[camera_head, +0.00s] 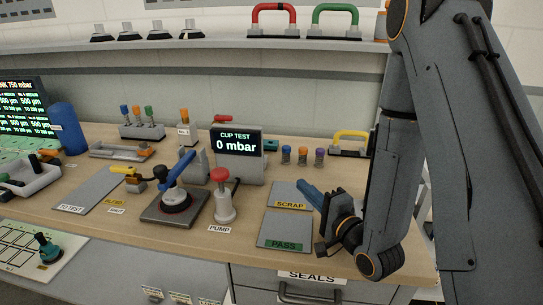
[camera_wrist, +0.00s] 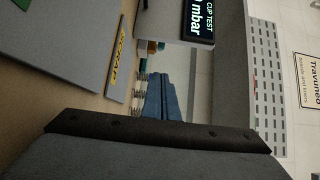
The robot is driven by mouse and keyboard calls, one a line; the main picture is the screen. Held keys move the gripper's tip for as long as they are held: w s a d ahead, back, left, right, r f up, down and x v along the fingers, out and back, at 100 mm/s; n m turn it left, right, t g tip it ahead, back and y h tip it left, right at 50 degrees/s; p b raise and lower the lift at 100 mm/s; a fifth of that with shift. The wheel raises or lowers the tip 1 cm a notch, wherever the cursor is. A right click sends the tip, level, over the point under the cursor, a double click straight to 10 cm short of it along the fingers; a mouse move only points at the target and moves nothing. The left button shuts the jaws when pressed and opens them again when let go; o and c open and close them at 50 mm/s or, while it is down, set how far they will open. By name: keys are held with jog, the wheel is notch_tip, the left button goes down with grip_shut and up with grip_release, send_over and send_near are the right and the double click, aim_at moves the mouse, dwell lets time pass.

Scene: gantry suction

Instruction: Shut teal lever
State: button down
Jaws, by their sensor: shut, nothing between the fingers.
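A small teal part (camera_head: 270,145), which may be the teal lever, shows at the right edge of the cup test display (camera_head: 237,143). The display hides part of it, so I cannot tell its handle position. A small teal-green piece also shows in the wrist view (camera_wrist: 152,46), below the display; I cannot tell if it is the same part. My gripper (camera_head: 308,193) is shut and empty, its blue fingers above the pass and scrap pads, to the right of and nearer than the teal part. The wrist view shows the fingers (camera_wrist: 162,92) together, touching nothing visible.
The scrap pad (camera_head: 290,190) and pass pad (camera_head: 285,232) lie empty. A red-knobbed pump (camera_head: 222,200) and a blue-handled cup stand (camera_head: 175,195) stand to the left. Several small coloured-top pieces (camera_head: 303,156) and a yellow-handled tool (camera_head: 350,140) stand behind my gripper.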

jog(key=p+x, duration=0.3)
jog(key=x, duration=1.6)
jog(key=shift+w+r, duration=0.1)
jog(key=shift+w, duration=0.05)
jog(key=shift+s+a, duration=0.5)
jog(key=shift+a, duration=0.3)
